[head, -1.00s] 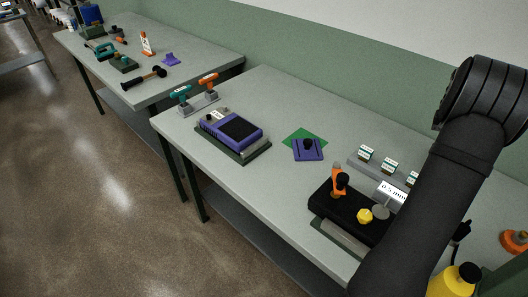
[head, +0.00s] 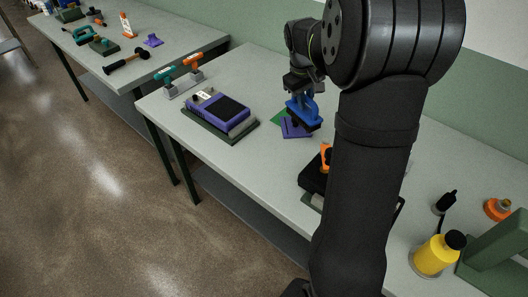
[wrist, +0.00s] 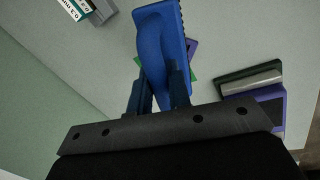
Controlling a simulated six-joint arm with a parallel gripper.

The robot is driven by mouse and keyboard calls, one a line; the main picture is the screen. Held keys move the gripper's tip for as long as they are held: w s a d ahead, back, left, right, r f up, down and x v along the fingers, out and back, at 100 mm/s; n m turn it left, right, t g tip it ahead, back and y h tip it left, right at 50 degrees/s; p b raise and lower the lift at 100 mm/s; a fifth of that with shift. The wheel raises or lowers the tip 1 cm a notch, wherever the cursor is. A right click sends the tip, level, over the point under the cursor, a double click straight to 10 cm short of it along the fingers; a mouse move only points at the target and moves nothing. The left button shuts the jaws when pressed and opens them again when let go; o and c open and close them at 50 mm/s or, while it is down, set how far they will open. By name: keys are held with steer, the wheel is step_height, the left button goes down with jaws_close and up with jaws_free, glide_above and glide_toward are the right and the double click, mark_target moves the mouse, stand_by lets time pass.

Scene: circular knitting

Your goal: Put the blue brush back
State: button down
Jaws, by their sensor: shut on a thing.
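The blue brush (head: 303,113) is held in my gripper (head: 301,88), above the middle of the near workbench. In the wrist view, the blue brush (wrist: 158,45) has its curved handle between the two dark fingers of my gripper (wrist: 160,88), which are shut on it. In the head view the brush is in front of a purple block (head: 291,131) and a green mat (head: 277,117), partly covering them. I cannot tell how high it is above them.
A purple device (head: 215,112) on a dark tray lies left of the brush. Teal and orange tools (head: 184,74) stand behind it. My arm hides much of the black fixture (head: 313,177). A yellow bottle (head: 433,257) stands at the right. Bare bench lies around the purple block.

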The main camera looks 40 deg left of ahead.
steer(key=s+a+n, duration=0.3)
steer(key=s+a, duration=0.3)
steer(key=s, duration=0.5)
steer(key=shift+y, duration=0.3)
steer(key=shift+s+f, duration=0.15)
steer(key=shift+f, duration=2.3)
steer(key=shift+s+f, duration=0.1)
steer(key=shift+f, duration=2.3)
steer(key=shift+f, duration=0.15)
steer(key=c, duration=1.3)
jaws_free()
steer(key=shift+c, duration=0.2)
